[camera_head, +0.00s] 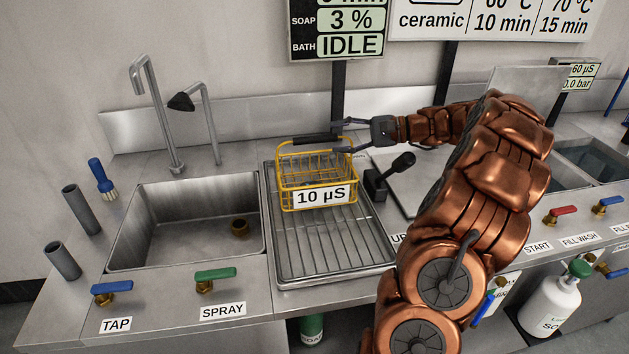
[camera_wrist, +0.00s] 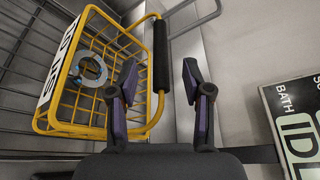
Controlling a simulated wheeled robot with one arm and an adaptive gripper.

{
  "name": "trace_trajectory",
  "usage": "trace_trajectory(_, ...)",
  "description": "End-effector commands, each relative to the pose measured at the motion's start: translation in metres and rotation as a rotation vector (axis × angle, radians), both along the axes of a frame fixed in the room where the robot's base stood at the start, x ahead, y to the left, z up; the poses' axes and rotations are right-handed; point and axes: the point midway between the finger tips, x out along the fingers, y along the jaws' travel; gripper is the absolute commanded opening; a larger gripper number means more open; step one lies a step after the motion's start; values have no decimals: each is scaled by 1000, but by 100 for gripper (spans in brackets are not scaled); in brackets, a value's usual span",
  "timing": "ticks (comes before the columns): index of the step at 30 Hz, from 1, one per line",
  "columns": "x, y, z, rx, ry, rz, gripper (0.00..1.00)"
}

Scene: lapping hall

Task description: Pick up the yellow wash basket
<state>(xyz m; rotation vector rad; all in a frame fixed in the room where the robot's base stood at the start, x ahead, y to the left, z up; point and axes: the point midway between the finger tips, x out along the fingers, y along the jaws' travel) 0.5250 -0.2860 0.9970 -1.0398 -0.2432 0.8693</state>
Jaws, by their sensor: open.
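The yellow wash basket (camera_head: 283,178) stands upright on the ribbed metal drainboard, right of the sink, in the head view. A white tag reading 10 µS hangs on its front. Its black handle grip (camera_head: 316,140) is at the top. In the wrist view the basket (camera_wrist: 66,112) fills the left side, with a ring-shaped metal part (camera_wrist: 92,70) inside it. My gripper (camera_head: 343,136) is open and empty at the right end of the handle. In the wrist view my gripper (camera_wrist: 160,75) has its two fingers apart, with the handle grip (camera_wrist: 161,55) showing beyond and between them, nearer the left finger.
A sink (camera_head: 180,225) with two faucets lies to the left. A black lever (camera_head: 388,178) stands close to the right of the basket. A sign post (camera_head: 338,95) rises behind it. The front of the drainboard (camera_head: 330,245) is clear.

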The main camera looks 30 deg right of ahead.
Motion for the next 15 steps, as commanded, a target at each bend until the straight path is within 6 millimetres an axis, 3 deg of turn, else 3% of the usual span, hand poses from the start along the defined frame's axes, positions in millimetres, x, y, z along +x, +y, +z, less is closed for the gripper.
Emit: trace_trajectory(15,37,37,-12,-2,1,0,50)
